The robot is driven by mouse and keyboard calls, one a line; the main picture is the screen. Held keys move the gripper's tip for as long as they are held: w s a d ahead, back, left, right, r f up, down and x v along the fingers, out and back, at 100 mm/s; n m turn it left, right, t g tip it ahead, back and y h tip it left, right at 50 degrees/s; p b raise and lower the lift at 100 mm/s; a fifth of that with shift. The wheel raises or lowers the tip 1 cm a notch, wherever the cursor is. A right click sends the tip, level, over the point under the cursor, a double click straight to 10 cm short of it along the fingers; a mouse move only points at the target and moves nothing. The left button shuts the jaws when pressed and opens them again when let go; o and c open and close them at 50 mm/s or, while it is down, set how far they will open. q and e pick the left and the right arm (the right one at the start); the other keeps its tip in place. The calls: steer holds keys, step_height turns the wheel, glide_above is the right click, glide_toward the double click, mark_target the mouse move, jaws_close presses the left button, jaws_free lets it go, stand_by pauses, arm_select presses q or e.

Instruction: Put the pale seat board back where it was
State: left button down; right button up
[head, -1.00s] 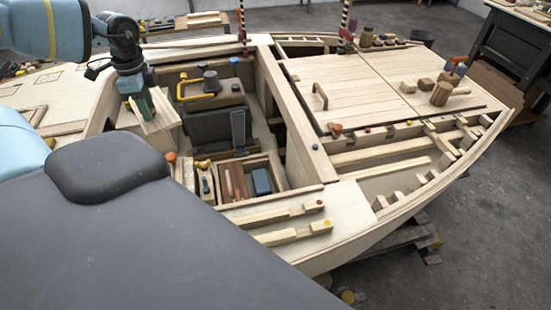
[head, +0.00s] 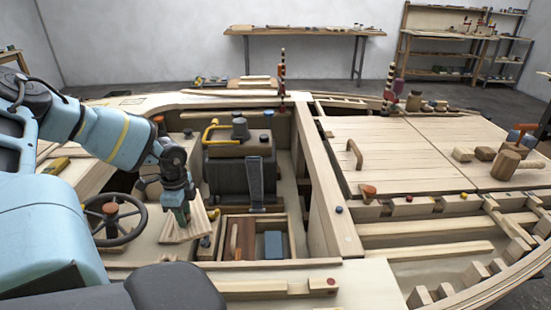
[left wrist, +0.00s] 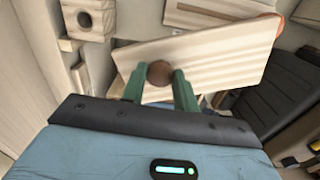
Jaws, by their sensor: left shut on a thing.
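The pale seat board (head: 196,224) is a light wooden slab held tilted by my left gripper (head: 178,212), inside the left part of the hull. In the left wrist view the board (left wrist: 215,52) has a round brown knob (left wrist: 160,73) between the two green fingers of my left gripper (left wrist: 158,84). The gripper is shut on that knob. In the head view the board hangs right of the steering wheel and left of the open compartment. I cannot tell whether it touches anything below. My right gripper is out of view.
A steering wheel (head: 115,219) stands left of the board. A dark engine block (head: 235,172) with a yellow pipe (head: 208,131) is behind it to the right. An open compartment (head: 252,215) holds a blue box (head: 273,245). A plank hatch (head: 370,155) with a handle lies farther right.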

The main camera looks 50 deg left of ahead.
mark_target(205, 223)
arm_select(q)
steer(key=shift+w, duration=0.1)
steer(key=shift+w+d, duration=0.3)
steer(key=w+d+t+h+p, duration=0.1)
steer(key=w+d+f+t+p, duration=0.1)
steer(key=shift+w+d+f+h, duration=0.1)
steer(key=shift+w+f+h, duration=0.1)
steer(key=shift+w+h, duration=0.2)
steer(key=w+d+b, duration=0.1)
steer(key=w+d, duration=1)
steer(key=w, duration=0.2)
steer(key=shift+w+d+f+g+y+b, duration=0.15)
steer(key=shift+w+d+f+g+y, duration=0.3)
steer(key=shift+f, duration=1)
steer(key=shift+w+d+f+g+y+b, duration=0.15)
steer(key=shift+w+f, duration=0.45)
steer(key=shift+f, duration=0.8)
steer(key=shift+w+d+f+g+y+b, duration=0.1)
steer(key=shift+w+d+f+g+y, duration=0.3)
steer(key=shift+f, duration=1.05)
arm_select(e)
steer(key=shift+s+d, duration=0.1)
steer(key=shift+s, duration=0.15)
